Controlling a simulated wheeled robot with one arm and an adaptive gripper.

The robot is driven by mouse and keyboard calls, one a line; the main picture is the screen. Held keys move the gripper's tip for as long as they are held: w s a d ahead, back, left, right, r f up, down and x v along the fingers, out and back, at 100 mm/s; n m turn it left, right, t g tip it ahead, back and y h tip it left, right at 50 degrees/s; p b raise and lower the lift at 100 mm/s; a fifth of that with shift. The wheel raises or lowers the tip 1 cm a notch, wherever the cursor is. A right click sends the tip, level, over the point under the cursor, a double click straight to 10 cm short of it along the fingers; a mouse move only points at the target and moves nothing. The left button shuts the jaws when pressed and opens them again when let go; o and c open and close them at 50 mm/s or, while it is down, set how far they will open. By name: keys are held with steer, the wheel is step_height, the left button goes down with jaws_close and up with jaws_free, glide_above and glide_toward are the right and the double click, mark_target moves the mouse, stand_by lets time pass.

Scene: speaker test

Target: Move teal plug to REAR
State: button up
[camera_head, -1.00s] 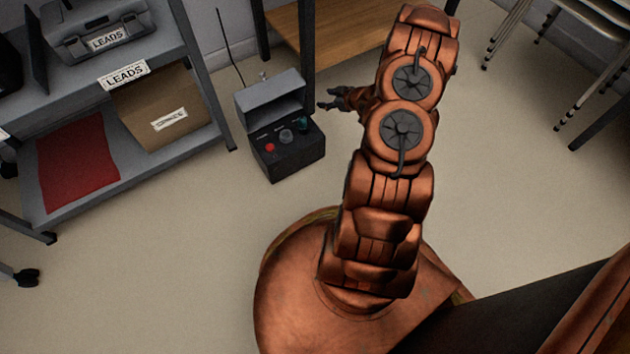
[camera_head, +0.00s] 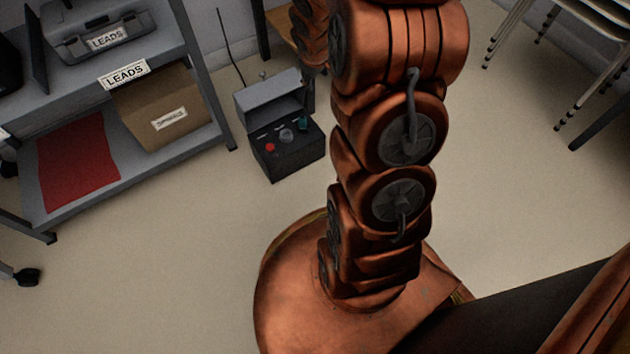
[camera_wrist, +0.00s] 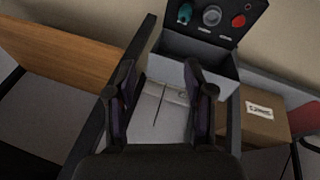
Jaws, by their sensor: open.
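The teal plug (camera_head: 303,122) stands on the dark front panel of a grey box (camera_head: 283,152) on the floor, at the panel's right end in the head view. In the wrist view the teal plug (camera_wrist: 185,13) is at the top, beside a grey knob (camera_wrist: 212,16) and a red button (camera_wrist: 238,21). My gripper (camera_wrist: 158,68) is open and empty, its two dark fingers apart over the box's raised grey lid. The plug lies beyond the fingertips, not between them. In the head view my arm mostly hides the gripper. I cannot read the panel's labels.
A grey shelf cart (camera_head: 215,100) with a cardboard box (camera_head: 165,112) and red mat (camera_head: 75,165) stands left of the grey box. A wooden shelf (camera_wrist: 62,52) is behind it. Chairs (camera_head: 592,70) stand at far right. Floor in front is clear.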

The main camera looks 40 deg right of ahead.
steer(key=s+a+r+g+y, duration=0.1)
steer(key=s+a+r, duration=0.3)
steer(key=s+a, duration=0.4)
steer(key=s+a+r+m+g+y, duration=0.1)
steer(key=s+a+r+g, duration=0.2)
steer(key=s+a, duration=0.5)
steer(key=s+a+r+g+y, duration=0.1)
steer(key=s+a+r, duration=0.5)
steer(key=s, duration=0.9)
steer(key=shift+s+a+m+g, duration=0.25)
steer(key=shift+a+m+g, duration=0.05)
steer(key=shift+a+g, duration=0.65)
steer(key=shift+r, duration=0.1)
